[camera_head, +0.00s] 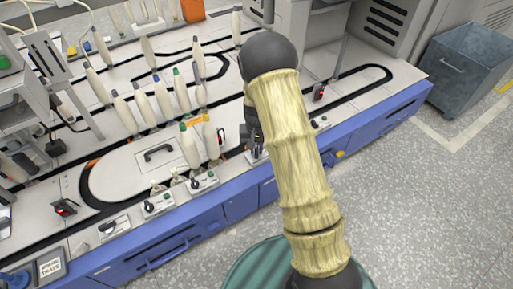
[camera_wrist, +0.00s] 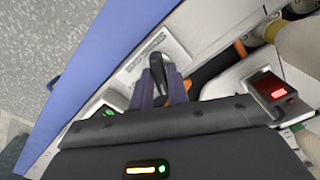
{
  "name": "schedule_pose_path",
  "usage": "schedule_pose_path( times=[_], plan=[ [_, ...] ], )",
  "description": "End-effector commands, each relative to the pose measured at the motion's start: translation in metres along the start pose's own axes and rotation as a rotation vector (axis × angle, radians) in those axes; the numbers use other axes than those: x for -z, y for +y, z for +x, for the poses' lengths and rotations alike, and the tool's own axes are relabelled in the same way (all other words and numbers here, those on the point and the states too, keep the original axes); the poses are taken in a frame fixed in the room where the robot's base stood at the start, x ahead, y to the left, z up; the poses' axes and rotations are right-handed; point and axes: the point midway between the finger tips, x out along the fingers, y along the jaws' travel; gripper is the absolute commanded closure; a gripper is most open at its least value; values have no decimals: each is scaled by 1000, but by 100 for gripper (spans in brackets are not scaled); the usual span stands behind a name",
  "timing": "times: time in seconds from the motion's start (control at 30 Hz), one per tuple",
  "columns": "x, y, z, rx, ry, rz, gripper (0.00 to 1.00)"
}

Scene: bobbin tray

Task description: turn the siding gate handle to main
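The contact faces are partly hidden. In the head view my gripper (camera_head: 256,140) is at the bench's front edge, mostly behind my arm, and the handle there is hidden. I cannot tell from the label which way the handle points.
Control boxes with black knobs (camera_head: 204,181) line the bench front (camera_head: 158,204). Several pale bobbins (camera_head: 189,146) stand on the bench to the left. A box with a red display (camera_wrist: 277,93) is right of the handle. A grey bin (camera_head: 470,68) stands on the floor at right.

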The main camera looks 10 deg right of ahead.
Motion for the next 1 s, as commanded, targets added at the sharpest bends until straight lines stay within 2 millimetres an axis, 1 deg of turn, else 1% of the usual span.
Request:
schedule_pose_path(
  times=[0.03, 0.07, 0.37, 0.57, 0.77, 1.0],
  plan=[
    [0, 0, 0, 0, 0, 0, 94],
    [0, 0, 0, 0, 0, 0, 100],
    [0, 0, -1, 0, 0, 11, 100],
    [0, 0, -3, 0, -1, 62, 100],
    [-1, 1, -6, -1, -3, 170, 100],
    [-1, 1, -7, -1, -3, 366, 100]
  ],
)
